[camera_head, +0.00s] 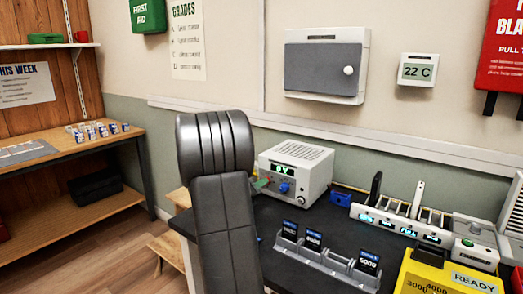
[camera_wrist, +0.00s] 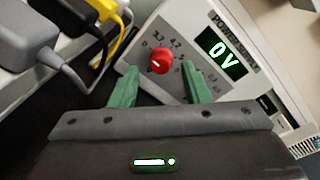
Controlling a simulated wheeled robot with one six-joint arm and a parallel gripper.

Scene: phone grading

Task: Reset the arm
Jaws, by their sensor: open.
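My gripper (camera_wrist: 160,72) shows in the wrist view with two green fingers spread apart, one on each side of a red knob (camera_wrist: 160,60). The knob is on the front of a power supply (camera_wrist: 235,80) whose display reads 0 V. I cannot tell whether the fingers touch the knob; they do not close on it. In the head view my dark arm stands in front of the bench and hides most of the gripper. The power supply (camera_head: 300,165) is just right of the arm there, with a blue knob (camera_head: 284,187) on its front.
Grey, black and yellow plugs (camera_wrist: 60,40) lie upper left in the wrist view. A wooden shelf (camera_head: 60,150) is at left.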

